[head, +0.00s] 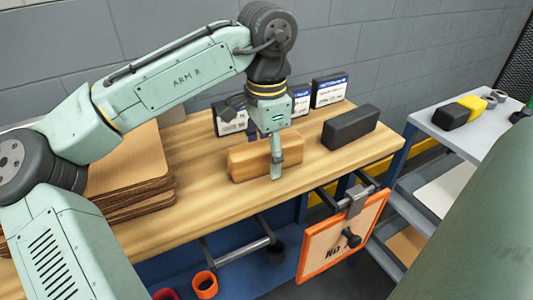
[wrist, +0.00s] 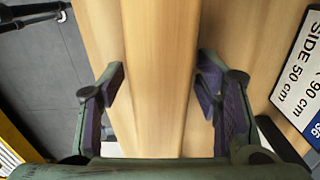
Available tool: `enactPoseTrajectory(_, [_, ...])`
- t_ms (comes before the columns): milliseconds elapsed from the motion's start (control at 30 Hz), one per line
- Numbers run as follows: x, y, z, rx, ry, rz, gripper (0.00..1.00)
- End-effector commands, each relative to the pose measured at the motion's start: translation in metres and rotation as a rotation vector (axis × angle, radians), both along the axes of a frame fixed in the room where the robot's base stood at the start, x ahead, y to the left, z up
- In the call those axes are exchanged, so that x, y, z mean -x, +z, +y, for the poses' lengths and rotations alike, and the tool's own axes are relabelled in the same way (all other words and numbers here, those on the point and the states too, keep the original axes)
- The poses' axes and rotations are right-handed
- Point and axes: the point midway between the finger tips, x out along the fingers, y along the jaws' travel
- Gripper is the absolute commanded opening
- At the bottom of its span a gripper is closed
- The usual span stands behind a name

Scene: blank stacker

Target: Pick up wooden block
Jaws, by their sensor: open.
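The wooden block (head: 243,163) is a long light-brown bar lying on the wooden workbench (head: 200,195). My gripper (head: 277,166) points down over the block, right of its middle in the head view, with one finger in front of its near side. In the wrist view the block (wrist: 160,60) runs lengthwise between the two spread fingers of my gripper (wrist: 163,82). The fingers are open, one on each side of the block, and a gap shows between them. The far finger is mostly hidden in the head view. I cannot tell whether either finger touches the block.
A black block (head: 350,127) lies to the right on the bench. Labelled boxes (head: 329,91) stand along the back. Stacked brown boards (head: 130,170) lie at left. An orange-framed sign (head: 340,238) hangs at the bench front. A grey shelf cart (head: 425,121) stands at right.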

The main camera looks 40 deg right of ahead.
Motion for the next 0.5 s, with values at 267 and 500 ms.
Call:
enactPoseTrajectory(267, [-0.0001, 0.0004, -0.0001, 0.0, 0.0, -0.001, 0.48])
enactPoseTrajectory(500, [-0.0001, 0.0006, -0.0001, 0.0, 0.0, -0.001, 0.32])
